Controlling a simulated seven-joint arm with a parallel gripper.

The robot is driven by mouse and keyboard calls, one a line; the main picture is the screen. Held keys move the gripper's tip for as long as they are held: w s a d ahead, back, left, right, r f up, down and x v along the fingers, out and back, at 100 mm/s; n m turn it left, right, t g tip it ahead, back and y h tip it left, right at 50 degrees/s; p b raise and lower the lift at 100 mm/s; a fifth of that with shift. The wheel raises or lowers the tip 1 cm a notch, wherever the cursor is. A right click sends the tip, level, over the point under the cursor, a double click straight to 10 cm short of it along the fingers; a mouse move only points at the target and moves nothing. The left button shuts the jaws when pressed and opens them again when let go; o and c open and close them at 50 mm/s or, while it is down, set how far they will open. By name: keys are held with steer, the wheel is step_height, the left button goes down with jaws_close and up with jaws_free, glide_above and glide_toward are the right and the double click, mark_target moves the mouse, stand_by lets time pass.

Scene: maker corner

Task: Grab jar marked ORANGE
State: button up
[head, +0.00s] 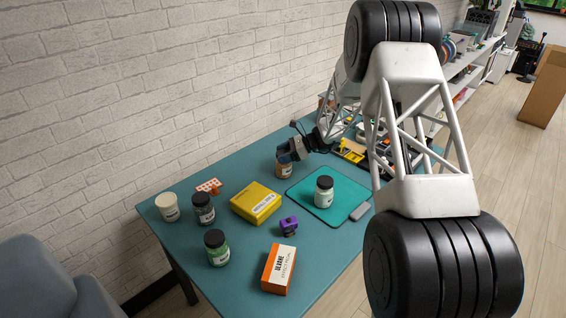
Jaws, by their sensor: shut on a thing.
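A small jar with orange-brown contents (284,170) stands at the back of the teal table, left of the cutting mat. Its label is too small to read. My gripper (288,154) reaches down from the right and is shut on this jar near its top. The gripper hides the upper part of the jar, and I cannot tell whether the jar is lifted off the table.
A white jar with a black lid (324,193) stands on the mat (345,197). A green jar (217,250), a dark grey jar (203,210) and a cream jar (168,208) stand left. Also there are a yellow box (255,203), an orange-white box (279,270) and a purple part (288,226).

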steer(key=shift+r, duration=0.25)
steer(key=shift+c, duration=1.3)
steer(key=shift+r, duration=4.7)
steer(key=shift+s, duration=0.15)
